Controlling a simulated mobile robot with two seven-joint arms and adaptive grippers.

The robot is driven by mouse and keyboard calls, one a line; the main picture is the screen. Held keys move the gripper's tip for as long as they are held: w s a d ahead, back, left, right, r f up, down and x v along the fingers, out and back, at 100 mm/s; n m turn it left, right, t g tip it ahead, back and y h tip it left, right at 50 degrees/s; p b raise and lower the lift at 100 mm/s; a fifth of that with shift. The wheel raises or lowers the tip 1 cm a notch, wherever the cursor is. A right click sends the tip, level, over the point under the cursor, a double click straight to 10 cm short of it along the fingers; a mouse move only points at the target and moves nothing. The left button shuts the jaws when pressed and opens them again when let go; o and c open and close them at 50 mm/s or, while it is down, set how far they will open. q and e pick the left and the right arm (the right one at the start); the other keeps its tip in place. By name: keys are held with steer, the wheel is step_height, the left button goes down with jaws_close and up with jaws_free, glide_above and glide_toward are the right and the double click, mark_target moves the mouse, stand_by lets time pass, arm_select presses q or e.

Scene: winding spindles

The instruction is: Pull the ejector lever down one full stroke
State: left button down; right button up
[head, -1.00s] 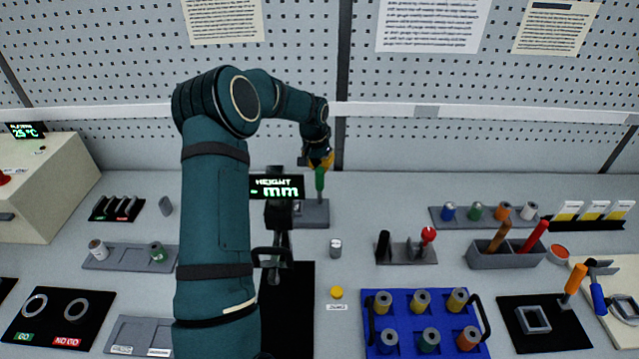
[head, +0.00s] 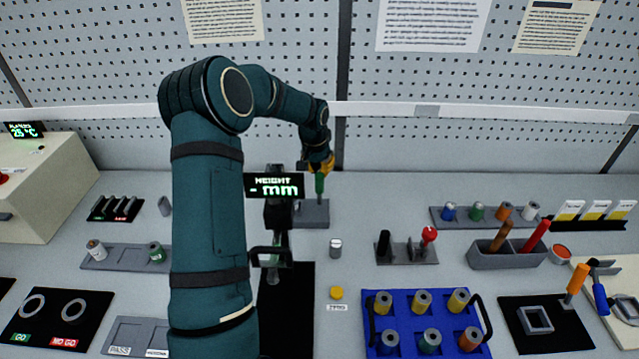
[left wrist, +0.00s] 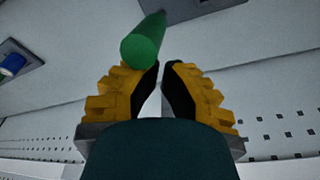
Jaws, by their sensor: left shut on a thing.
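The green lever handle (head: 319,184) stands roughly upright on a grey base (head: 314,214) near the back of the bench, just right of the height display. I take it for the ejector lever. My left gripper (head: 319,166), with yellow fingers, is at the top of the handle and shut on it. In the left wrist view the green handle (left wrist: 145,42) lies at the tips of the fingers (left wrist: 161,68), nearer the left one, and the exact contact is unclear. My right gripper is out of view.
The height display (head: 273,186) on its gauge stands just left of the lever. A small metal cylinder (head: 336,248) and a yellow button (head: 337,292) are in front. A blue tray (head: 399,298) of spools is front right. Bare bench lies right of the base.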

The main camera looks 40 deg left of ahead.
mark_target(318, 178)
arm_select(q)
steer(key=shift+s, duration=0.1)
stand_by(0.3)
steer(key=shift+s+d+b, duration=0.45)
steer(key=shift+s+d, duration=0.2)
steer(key=shift+s+f, duration=0.1)
steer(key=shift+s+d+f+b, duration=0.15)
steer(key=shift+s+d+b, duration=0.4)
steer(key=shift+s+d, duration=0.1)
steer(key=shift+s+d+f+b, duration=0.15)
steer(key=shift+s+f+b, duration=0.1)
steer(key=shift+f+b, duration=0.1)
steer(key=shift+s+d, duration=0.3)
steer(key=shift+s, duration=0.1)
steer(key=shift+f+b, duration=0.2)
steer(key=shift+b, duration=0.25)
